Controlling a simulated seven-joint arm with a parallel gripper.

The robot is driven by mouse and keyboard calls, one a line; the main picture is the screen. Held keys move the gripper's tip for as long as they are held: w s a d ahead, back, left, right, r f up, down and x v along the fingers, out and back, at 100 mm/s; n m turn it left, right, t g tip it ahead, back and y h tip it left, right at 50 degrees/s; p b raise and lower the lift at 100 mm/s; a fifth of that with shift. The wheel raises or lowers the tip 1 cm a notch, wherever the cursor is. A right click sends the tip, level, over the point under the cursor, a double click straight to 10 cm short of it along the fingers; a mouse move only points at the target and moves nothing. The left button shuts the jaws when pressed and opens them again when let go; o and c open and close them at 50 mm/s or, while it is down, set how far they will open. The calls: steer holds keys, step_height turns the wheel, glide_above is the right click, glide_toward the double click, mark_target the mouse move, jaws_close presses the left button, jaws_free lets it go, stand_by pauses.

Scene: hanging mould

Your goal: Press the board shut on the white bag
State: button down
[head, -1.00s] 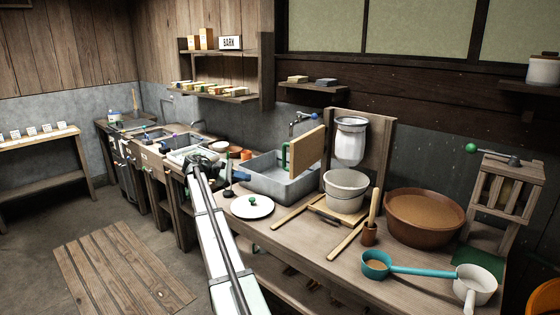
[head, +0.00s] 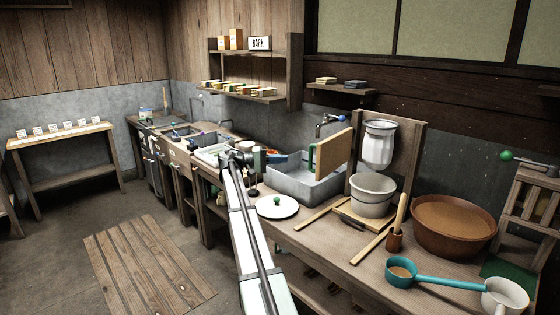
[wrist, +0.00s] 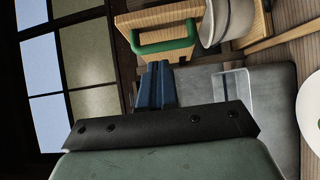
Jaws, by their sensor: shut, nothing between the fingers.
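The wooden board (head: 335,153) with a green handle (head: 312,158) stands open, angled out from the upright wooden stand. The white bag (head: 379,146) hangs on the stand just right of the board, apart from it. My gripper (head: 280,157) is shut and empty, over the grey sink and left of the handle, with a gap to it. In the wrist view its blue fingers (wrist: 154,85) are together and point towards the board (wrist: 160,18) and its green handle (wrist: 165,38). The bag cannot be made out in the wrist view.
A white bucket (head: 372,194) stands below the bag, with wooden sticks (head: 322,213) at its sides. The grey sink (head: 300,183) lies below my gripper. A white lid (head: 277,207), brown bowl (head: 453,224) and teal ladle (head: 440,276) sit on the bench.

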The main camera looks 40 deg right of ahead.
steer(key=s+d, duration=0.6)
steer(key=s, duration=0.2)
steer(key=shift+d, duration=0.15)
steer(key=shift+s, duration=0.1)
